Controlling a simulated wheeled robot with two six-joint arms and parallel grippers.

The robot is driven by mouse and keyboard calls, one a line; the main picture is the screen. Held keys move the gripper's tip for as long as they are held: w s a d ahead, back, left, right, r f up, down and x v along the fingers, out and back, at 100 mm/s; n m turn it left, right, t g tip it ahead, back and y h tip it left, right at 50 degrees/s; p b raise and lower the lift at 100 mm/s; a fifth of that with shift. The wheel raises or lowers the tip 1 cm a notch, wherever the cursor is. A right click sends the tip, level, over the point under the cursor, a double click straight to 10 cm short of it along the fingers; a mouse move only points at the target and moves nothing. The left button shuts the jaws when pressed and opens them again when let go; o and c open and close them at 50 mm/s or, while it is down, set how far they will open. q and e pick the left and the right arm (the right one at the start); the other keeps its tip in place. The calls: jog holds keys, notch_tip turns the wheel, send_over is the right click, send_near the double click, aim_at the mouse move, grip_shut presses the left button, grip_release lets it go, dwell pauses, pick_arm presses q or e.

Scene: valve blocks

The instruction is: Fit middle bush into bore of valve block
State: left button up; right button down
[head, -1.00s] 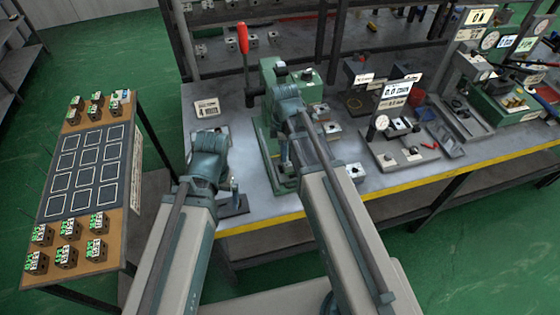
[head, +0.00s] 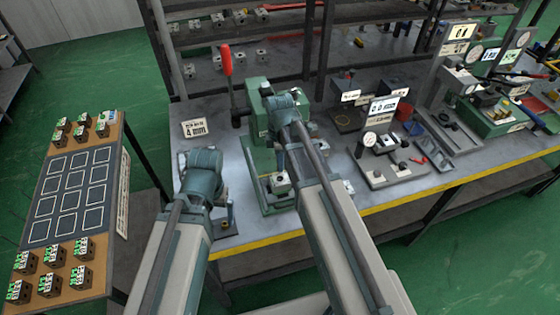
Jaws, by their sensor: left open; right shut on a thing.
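A pale valve block (head: 280,183) sits at the foot of the green press (head: 257,135), close below my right gripper. My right gripper (head: 287,150) is in front of the press, mostly hidden by its own wrist and arm. It is shut; the middle bush, its likely load, is hidden behind the arm, and so is the bore. My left gripper (head: 222,203) is open, low over the bench to the left of the press. Its fingertips are mostly hidden by its wrist, beside a small dark stand (head: 231,222).
A red-handled lever (head: 227,62) rises beside the press. Gauge fixtures (head: 385,150) stand to the right. A side table (head: 75,250) holds several valve blocks around an outlined dark mat.

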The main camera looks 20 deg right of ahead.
jog(key=b, duration=0.4)
send_over(280, 180)
jog(key=shift+w+f, duration=0.1)
jog(key=shift+f, duration=2.15)
jog(key=shift+f+b, duration=0.6)
jog(key=c, duration=0.7)
grip_release()
jog(key=shift+o, duration=0.2)
jog(key=shift+r, duration=0.15)
notch_tip(280, 180, up, 14)
jog(key=p, duration=1.4)
jog(key=shift+f, duration=0.2)
jog(key=shift+f, duration=0.1)
